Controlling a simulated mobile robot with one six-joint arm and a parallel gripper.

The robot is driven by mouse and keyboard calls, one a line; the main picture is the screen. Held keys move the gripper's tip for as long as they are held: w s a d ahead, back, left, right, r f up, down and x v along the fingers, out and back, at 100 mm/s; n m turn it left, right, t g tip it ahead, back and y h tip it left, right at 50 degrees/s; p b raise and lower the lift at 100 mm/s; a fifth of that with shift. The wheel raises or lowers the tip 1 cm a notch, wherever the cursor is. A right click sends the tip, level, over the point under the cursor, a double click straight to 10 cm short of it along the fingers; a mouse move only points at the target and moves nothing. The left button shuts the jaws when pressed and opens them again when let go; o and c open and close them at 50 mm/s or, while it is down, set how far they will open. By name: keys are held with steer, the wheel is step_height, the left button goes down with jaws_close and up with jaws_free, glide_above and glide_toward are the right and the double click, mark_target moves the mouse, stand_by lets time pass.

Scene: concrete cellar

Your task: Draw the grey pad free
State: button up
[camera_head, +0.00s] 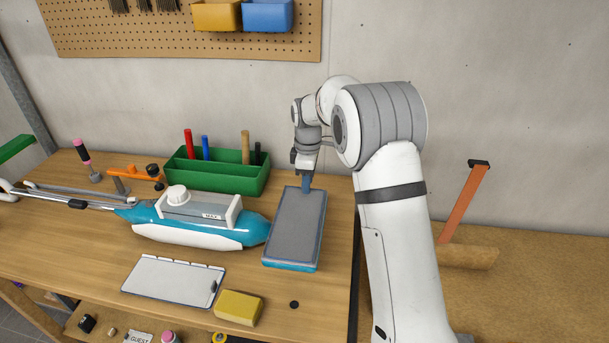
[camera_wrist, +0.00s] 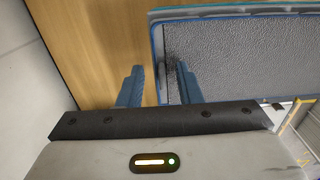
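The grey pad (camera_head: 297,224) is a textured rectangle lying face up on a flat blue mop head (camera_head: 290,267), on the wooden table. It also shows in the wrist view (camera_wrist: 240,58), with a blue border around its edge. My gripper (camera_head: 306,186) is at the pad's far short end, pointing down. In the wrist view my gripper's (camera_wrist: 158,80) two blue fingers stand apart, one over bare table and one over the pad's end strip. The pad's edge shows between them. Whether either finger touches the pad I cannot tell.
A blue and white steam mop body (camera_head: 195,220) lies left of the pad. A green tool caddy (camera_head: 217,176) stands behind it. Bare table (camera_head: 335,240) shows right of the pad.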

jaws_close()
steer(key=shift+r, duration=0.1)
stand_by(0.6)
